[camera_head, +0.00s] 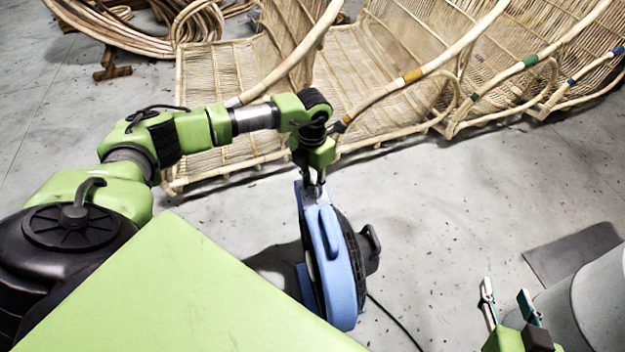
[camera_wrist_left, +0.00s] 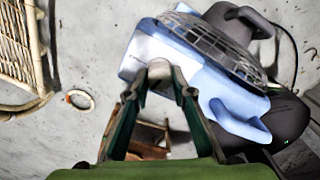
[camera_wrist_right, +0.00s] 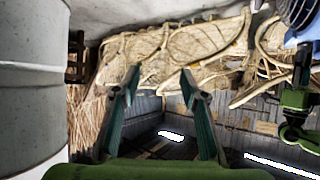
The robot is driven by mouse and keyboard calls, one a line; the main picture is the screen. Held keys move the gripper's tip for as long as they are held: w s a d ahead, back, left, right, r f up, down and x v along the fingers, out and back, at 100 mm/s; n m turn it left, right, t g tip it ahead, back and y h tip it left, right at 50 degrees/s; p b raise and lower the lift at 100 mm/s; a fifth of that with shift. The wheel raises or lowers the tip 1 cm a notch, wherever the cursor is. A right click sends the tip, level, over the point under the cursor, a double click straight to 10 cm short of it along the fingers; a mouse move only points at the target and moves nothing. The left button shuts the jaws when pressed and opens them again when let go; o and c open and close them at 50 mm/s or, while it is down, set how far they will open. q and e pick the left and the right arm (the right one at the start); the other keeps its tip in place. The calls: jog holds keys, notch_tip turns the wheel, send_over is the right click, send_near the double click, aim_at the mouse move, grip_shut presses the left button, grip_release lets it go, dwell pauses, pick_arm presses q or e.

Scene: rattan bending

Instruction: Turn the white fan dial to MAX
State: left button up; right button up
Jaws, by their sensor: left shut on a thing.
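The blue floor fan (camera_head: 338,262) with a dark motor housing stands on the grey floor in the middle of the head view. It also shows in the left wrist view (camera_wrist_left: 230,95). My left gripper (camera_head: 315,188) reaches down to the top of the fan's housing. In the left wrist view, my left gripper (camera_wrist_left: 160,72) has its fingertips close together on a small whitish-grey part at the housing, which seems to be the white dial. The fingers mostly hide the dial, and I cannot read its marks. My right gripper (camera_head: 507,297) is open and empty, well away from the fan; it also shows open in the right wrist view (camera_wrist_right: 160,85).
Woven rattan chairs (camera_head: 400,75) with coloured bands stand behind the fan. Bundles of bent rattan (camera_head: 150,25) lie at the back left. A pale cylinder (camera_head: 600,300) stands by my right gripper. A dark mat (camera_head: 572,255) and a black cable (camera_head: 395,322) lie on the floor.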

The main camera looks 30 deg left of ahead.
pick_arm(q)
jog(key=m, duration=0.3)
jog(key=shift+m, duration=0.3)
jog(key=m, duration=0.4)
jog(key=shift+w+a+m, duration=0.1)
jog(key=shift+m, duration=0.2)
jog(key=m, duration=0.3)
jog(key=shift+m, duration=0.3)
jog(key=m, duration=0.2)
jog(key=shift+w+m, duration=0.1)
jog(key=shift+m, duration=0.7)
pick_arm(e)
jog(key=shift+w+a+r+t, duration=0.25)
jog(key=shift+w+r+t, duration=0.2)
jog(key=shift+r, duration=0.3)
jog(key=shift+w, duration=0.1)
pick_arm(q)
jog(key=o, duration=1.1)
pick_arm(e)
jog(key=shift+s+f, duration=0.2)
